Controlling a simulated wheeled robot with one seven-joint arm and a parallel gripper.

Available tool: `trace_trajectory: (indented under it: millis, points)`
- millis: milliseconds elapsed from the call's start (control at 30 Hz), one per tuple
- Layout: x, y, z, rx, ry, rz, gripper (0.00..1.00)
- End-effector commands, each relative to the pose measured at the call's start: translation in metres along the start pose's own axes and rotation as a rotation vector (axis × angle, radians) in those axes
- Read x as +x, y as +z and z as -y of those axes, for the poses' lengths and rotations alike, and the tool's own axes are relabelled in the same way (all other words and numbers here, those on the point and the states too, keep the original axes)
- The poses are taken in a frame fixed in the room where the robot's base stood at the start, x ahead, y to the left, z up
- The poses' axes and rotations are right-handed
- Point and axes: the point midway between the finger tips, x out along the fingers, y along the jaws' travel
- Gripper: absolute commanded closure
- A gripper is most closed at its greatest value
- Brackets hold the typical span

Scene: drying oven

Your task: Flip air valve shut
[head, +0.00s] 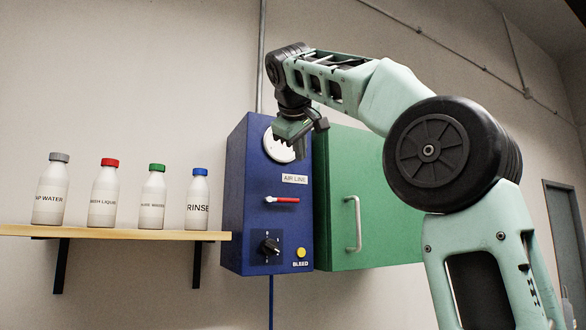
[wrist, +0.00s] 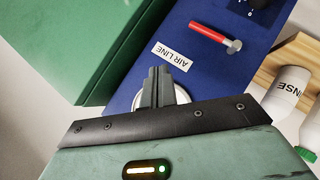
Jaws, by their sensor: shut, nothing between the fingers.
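The air valve is a red lever (head: 284,200) on the front of the blue box, under the "AIR LINE" label (head: 294,179). It lies about horizontal, with its metal pivot at the left end. In the wrist view the red lever (wrist: 208,33) shows near the top, beyond the label (wrist: 170,55). My gripper (head: 301,155) is above the lever, in front of the white round gauge (head: 273,146), and partly covers it. In the wrist view my gripper (wrist: 157,70) has its fingers together and empty, apart from the lever.
The blue box (head: 240,190) also bears a black knob (head: 270,246) and a yellow button (head: 301,253) by "BLEED". A green cabinet (head: 385,220) with a vertical handle adjoins it on the right. A wooden shelf (head: 110,234) with several capped bottles is at left.

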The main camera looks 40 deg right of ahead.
Motion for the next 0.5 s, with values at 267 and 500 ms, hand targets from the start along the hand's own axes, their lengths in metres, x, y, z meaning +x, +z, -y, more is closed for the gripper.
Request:
trace_trajectory:
  millis: [267,500]
  points:
    - [-0.031,0.004,-0.017,-0.001,0.0,-0.001,1.0]
    - [-0.035,0.005,-0.019,-0.001,0.0,0.0,1.0]
